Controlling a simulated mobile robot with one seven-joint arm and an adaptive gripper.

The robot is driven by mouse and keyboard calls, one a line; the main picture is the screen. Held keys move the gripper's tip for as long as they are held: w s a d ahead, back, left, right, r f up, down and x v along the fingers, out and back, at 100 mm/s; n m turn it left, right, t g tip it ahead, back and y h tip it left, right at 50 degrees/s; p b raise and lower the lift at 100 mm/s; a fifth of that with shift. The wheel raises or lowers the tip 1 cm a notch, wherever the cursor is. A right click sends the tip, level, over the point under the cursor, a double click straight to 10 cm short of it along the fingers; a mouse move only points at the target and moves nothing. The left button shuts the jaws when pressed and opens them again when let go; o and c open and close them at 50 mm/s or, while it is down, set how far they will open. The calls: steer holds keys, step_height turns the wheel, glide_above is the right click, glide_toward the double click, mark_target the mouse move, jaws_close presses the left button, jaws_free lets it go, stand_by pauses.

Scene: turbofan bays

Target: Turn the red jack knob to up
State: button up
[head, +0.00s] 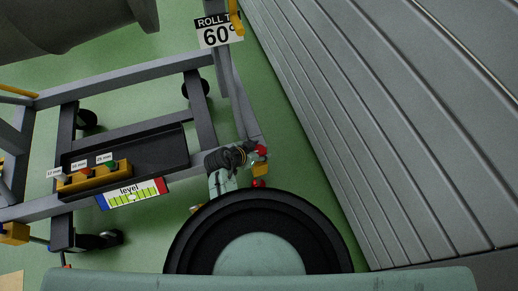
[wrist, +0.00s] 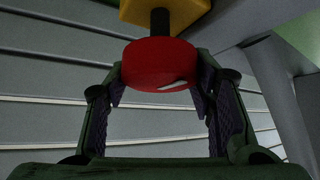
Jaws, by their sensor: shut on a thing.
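The red jack knob (wrist: 158,64) is a round red disc with a white mark near its lower right edge. It sits on a short black stem under a yellow block (wrist: 185,10) in the wrist view. My gripper (wrist: 160,80) has one finger on each side of the knob and is shut on it. In the head view the red knob (head: 261,150) shows small at the corner of the grey frame, with my dark gripper (head: 247,153) reaching it from the left. My own arm hides part of the area below.
A large ribbed grey panel (head: 390,120) stands at right. Green floor (head: 285,130) is clear between them.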

steer(key=n+y+p, duration=0.1)
steer(key=n, duration=0.1)
steer(key=n+t+y+p, duration=0.1)
steer(key=p, duration=0.1)
steer(key=n+t+y+p, duration=0.1)
steer(key=n+p, duration=0.1)
steer(key=shift+r+n+y, duration=0.3)
steer(key=shift+y, duration=0.1)
steer(key=n+y+p, duration=0.2)
steer(key=n, duration=0.1)
steer(key=shift+a+f+n+y, duration=0.1)
steer(key=shift+f+n+y, duration=0.1)
steer(key=shift+n+y, duration=0.15)
steer(key=shift+f+n+y+b, duration=0.3)
steer(key=shift+n+y+b, duration=0.5)
steer(key=shift+n+y, duration=0.35)
steer(key=shift+n+g+y+b, duration=0.3)
steer(key=shift+n+y+b, duration=0.3)
steer(key=shift+n+b, duration=0.35)
steer(key=n+g+y+b, duration=0.2)
steer(key=n+y+b, duration=0.1)
steer(key=n, duration=0.2)
steer(key=shift+r, duration=0.1)
steer(key=shift+s+n+g+b, duration=0.1)
steer(key=shift+n+g+b, duration=0.15)
steer(key=shift+g+b, duration=0.1)
steer(key=o, duration=1.2)
steer(key=shift+a+r, duration=0.1)
